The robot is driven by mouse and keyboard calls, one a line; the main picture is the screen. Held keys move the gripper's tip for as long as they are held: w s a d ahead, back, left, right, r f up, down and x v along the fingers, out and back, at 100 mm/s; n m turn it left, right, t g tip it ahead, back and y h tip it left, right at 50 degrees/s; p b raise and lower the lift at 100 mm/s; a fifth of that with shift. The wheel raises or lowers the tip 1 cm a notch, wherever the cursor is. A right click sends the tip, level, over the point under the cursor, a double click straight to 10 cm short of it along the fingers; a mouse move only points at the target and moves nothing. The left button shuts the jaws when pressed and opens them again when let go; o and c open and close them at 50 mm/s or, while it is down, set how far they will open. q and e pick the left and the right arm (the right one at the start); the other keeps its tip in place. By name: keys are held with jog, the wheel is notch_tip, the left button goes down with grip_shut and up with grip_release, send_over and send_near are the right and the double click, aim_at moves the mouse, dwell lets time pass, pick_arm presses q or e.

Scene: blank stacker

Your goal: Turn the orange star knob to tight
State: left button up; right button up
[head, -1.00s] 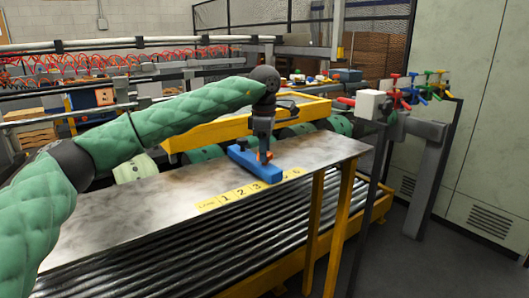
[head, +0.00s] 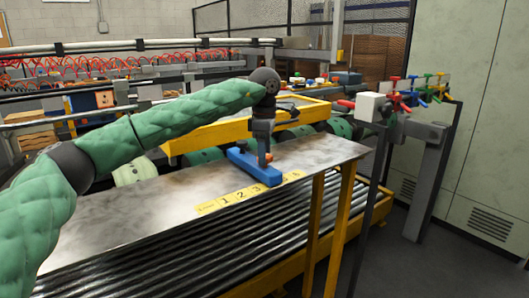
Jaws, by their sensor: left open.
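The orange star knob (head: 265,158) stands on a blue block (head: 253,166) on the metal table top. Only a small part of the orange shows below my left gripper (head: 263,148). My left gripper points straight down over the knob and is open. I cannot tell whether its fingers are around the knob or just above it. My right gripper is not in view.
The metal table top (head: 150,210) is otherwise clear. Black rollers (head: 170,262) run below its front edge. A yellow frame (head: 215,133) stands behind the block. A post with a white box and coloured valve handles (head: 369,106) stands at right.

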pick_arm(q)
jog(key=shift+r, duration=0.4)
notch_tip(320, 180, up, 7)
jog(key=shift+f+b, duration=0.1)
jog(key=shift+b, duration=0.5)
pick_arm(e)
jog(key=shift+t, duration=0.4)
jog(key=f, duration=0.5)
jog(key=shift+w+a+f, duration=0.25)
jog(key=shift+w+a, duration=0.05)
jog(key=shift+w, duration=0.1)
